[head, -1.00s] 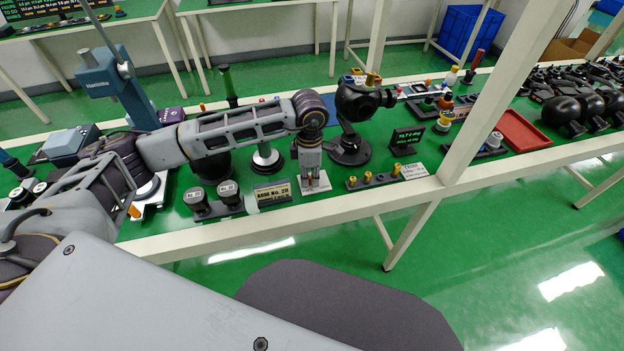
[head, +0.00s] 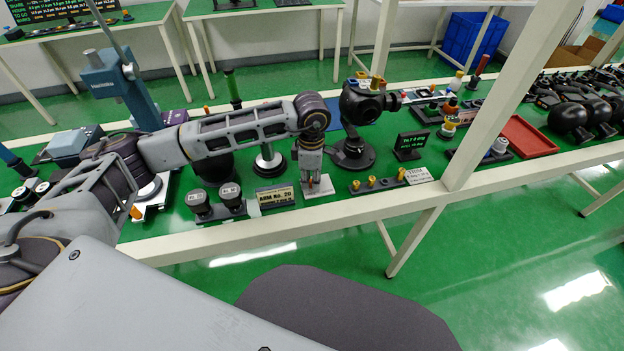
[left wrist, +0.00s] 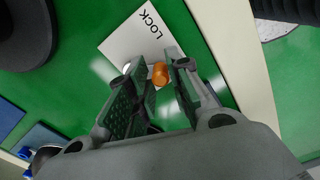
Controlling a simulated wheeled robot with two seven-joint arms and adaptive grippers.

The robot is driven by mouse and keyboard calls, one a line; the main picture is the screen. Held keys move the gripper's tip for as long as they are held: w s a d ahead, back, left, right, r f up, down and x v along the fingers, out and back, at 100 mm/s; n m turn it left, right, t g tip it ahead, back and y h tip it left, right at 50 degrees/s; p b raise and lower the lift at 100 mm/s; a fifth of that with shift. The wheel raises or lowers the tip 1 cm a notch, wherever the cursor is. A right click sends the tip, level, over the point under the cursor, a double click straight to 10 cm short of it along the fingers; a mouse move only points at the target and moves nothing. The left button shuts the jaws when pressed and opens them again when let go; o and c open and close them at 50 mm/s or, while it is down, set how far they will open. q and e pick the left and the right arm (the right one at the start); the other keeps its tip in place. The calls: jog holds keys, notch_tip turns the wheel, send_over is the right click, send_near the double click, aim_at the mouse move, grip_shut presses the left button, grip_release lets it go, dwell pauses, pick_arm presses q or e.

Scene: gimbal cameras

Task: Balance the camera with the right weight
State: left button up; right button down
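The black camera on its gimbal stand (head: 362,105) stands on the green bench, just right of my left forearm. Brass weights (head: 371,182) sit in a small dark rack at the bench's front edge. My left gripper (head: 312,185) points down at a white LOCK card, left of that rack. In the left wrist view, its green-padded fingers (left wrist: 166,82) stand apart on either side of an orange knob (left wrist: 160,74) on the LOCK card (left wrist: 140,45). A gap shows beside the knob, so they do not look closed on it. My right gripper is out of view.
A small screen with green text (head: 408,144) stands right of the gimbal, with a white TRIM card (head: 418,175) before it. An ARM No. 20 sign (head: 275,195) and two dark round pieces are left of my gripper. A red tray (head: 527,134) lies farther right.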

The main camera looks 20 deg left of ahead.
aim_at(311, 180)
pick_arm(q)
jog(key=shift+o, duration=1.1)
jog(key=shift+r, duration=0.1)
notch_tip(311, 180, up, 12)
dwell(0.5)
